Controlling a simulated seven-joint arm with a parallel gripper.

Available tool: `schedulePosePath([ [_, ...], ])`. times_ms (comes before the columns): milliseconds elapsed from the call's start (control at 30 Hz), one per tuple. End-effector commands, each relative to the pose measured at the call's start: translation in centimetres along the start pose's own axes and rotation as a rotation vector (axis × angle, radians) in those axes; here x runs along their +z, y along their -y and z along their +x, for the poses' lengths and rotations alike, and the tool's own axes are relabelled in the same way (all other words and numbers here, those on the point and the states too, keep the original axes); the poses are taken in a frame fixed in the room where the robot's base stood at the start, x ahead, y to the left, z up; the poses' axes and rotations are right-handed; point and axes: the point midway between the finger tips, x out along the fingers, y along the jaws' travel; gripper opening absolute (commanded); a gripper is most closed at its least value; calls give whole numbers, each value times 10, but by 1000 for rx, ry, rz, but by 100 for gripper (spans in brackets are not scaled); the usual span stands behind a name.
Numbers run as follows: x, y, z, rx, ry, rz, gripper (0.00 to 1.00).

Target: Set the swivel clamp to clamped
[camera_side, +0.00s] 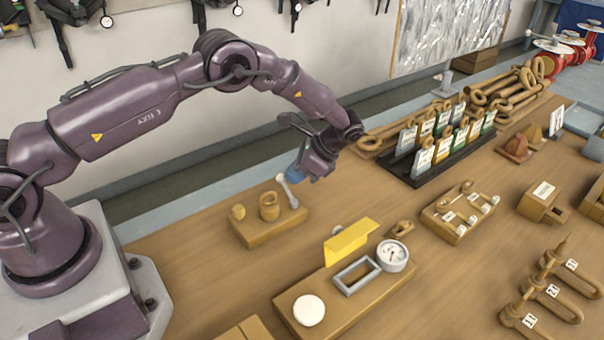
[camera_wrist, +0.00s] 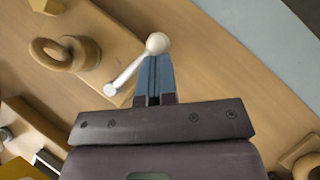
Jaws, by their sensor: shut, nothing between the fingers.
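The swivel clamp shows as a silver lever (camera_side: 288,191) with a pale ball end, at the right end of a small wooden block (camera_side: 262,231). A wooden ring piece (camera_side: 269,208) stands beside it on the block. The lever is tilted; I cannot tell whether it is clamped. In the wrist view the lever (camera_wrist: 130,70) runs from a small silver disc up to the ball (camera_wrist: 157,43). My gripper (camera_side: 292,176) has blue fingers pointing down at the lever. They are shut and empty (camera_wrist: 153,75), right beside the ball; contact is unclear.
In front is a wooden base with a yellow bent plate (camera_side: 350,242), a grey frame and a round gauge (camera_side: 392,256). A black rack of cards (camera_side: 440,165) stands to the right. Bare tabletop lies around the block.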

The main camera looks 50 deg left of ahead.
Motion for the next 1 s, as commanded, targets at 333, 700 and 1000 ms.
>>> schedulePosePath([
  [333,3,-1,3,40,1,-48,0],
  [700,-6,-8,-5,39,0,-46,0],
  [1000,-8,-10,-6,39,1,-46,0],
])
